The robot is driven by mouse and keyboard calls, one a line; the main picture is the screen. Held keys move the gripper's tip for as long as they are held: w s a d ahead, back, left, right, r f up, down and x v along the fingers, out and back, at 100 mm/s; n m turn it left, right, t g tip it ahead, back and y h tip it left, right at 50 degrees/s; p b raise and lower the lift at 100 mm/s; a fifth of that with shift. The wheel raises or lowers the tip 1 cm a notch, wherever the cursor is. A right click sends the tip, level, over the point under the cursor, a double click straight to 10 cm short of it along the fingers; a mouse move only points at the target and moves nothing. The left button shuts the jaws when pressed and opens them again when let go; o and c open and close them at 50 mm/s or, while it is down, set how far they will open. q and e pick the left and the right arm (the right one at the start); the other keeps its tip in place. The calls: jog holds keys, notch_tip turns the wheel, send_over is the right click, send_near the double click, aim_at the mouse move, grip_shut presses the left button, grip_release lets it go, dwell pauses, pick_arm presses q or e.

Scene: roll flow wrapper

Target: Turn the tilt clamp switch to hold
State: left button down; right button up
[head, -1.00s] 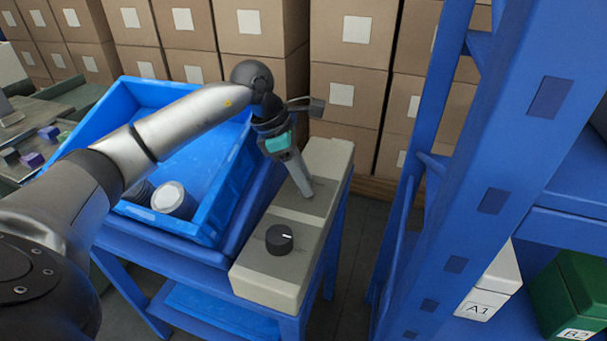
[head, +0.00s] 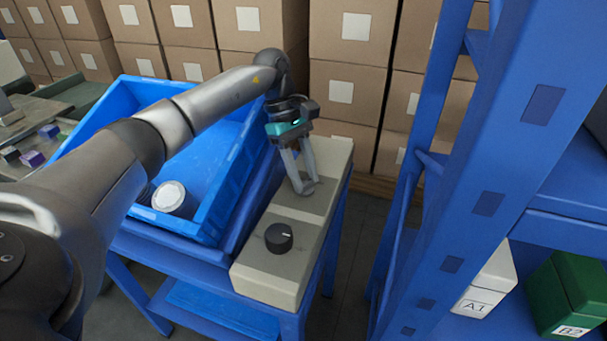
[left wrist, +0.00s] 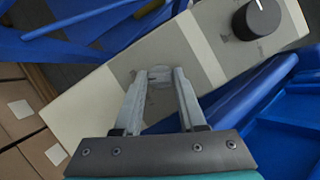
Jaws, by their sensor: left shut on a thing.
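A long beige control box (head: 262,282) stands beside the blue crate; it also shows in the left wrist view (left wrist: 90,105). My left gripper (head: 305,188) points down onto its far half. In the left wrist view my left gripper (left wrist: 160,75) is shut on a small grey part there, which I take to be the tilt clamp switch (left wrist: 159,74). The fingertips mostly hide it, and its setting cannot be read. A round black knob (head: 279,237) with a white pointer line sits apart on the near half; it also shows in the left wrist view (left wrist: 256,19). My right gripper is out of view.
A tilted blue crate (head: 225,185) with a white-topped round part (head: 170,197) lies left of the box, under my left arm. A blue rack (head: 490,190) rises on the right. Stacked cartons (head: 345,125) stand behind.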

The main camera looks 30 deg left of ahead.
pick_arm(q)
jog(key=shift+m, duration=0.3)
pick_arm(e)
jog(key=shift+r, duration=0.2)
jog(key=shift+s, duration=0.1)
pick_arm(q)
jog(key=shift+c, duration=2.4)
grip_release()
jog(key=shift+r, duration=0.1)
jog(key=shift+w+a+r, duration=0.1)
jog(key=shift+r, duration=0.1)
jog(key=p+v, duration=0.5)
jog(key=v, duration=0.9)
jog(key=shift+w+r, duration=0.2)
jog(key=shift+r, duration=0.1)
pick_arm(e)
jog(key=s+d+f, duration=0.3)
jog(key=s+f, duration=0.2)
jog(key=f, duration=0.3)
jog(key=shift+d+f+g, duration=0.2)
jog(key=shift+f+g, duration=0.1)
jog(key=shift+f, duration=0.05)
